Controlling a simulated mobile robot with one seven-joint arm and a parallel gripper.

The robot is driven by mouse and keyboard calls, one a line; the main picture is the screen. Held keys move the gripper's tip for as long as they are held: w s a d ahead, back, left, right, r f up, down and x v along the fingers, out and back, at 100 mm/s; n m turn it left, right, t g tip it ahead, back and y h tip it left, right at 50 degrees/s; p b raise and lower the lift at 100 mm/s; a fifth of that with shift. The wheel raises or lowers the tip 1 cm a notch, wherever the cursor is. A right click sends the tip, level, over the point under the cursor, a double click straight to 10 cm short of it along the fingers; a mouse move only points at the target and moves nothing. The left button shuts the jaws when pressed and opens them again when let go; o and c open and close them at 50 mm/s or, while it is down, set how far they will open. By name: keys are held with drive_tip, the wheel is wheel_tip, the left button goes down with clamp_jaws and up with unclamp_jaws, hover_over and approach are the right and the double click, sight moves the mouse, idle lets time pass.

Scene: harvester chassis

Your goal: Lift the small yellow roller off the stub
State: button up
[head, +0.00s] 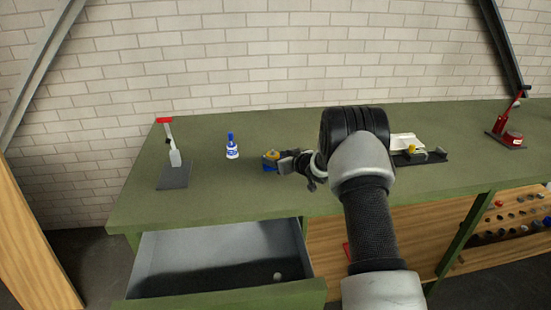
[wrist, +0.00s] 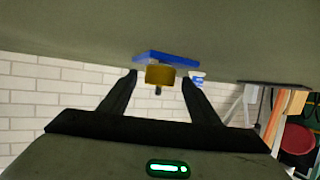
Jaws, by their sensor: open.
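A small yellow roller (wrist: 160,75) shows in the wrist view between the two fingertips of my gripper (wrist: 160,80), with a short dark tip sticking out of it. It is against a blue base (wrist: 170,57) on the bench. The head view also shows the yellow roller (head: 271,154) and the blue base (head: 269,166), just left of my gripper (head: 282,161). My gripper is open, with one finger to each side of the roller. I cannot tell whether either finger touches it. The stub inside the roller is mostly hidden.
A blue-and-white bottle (head: 232,148) and a red-topped stand (head: 174,160) are on the green bench (head: 210,190) to the left. A dark tray (head: 432,159) with white and yellow parts lies right. A red device (head: 508,136) stands far right. An open drawer (head: 220,262) is below.

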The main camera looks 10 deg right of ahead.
sight(276, 156)
drive_tip(key=shift+w+a+f, duration=0.2)
drive_tip(key=shift+w+f, duration=0.1)
drive_tip(key=shift+w, duration=0.25)
drive_tip(key=c, duration=1.2)
drive_tip(key=shift+o, duration=0.2)
drive_tip(key=shift+r+p, duration=2.45)
drive_tip(key=shift+r, duration=0.85)
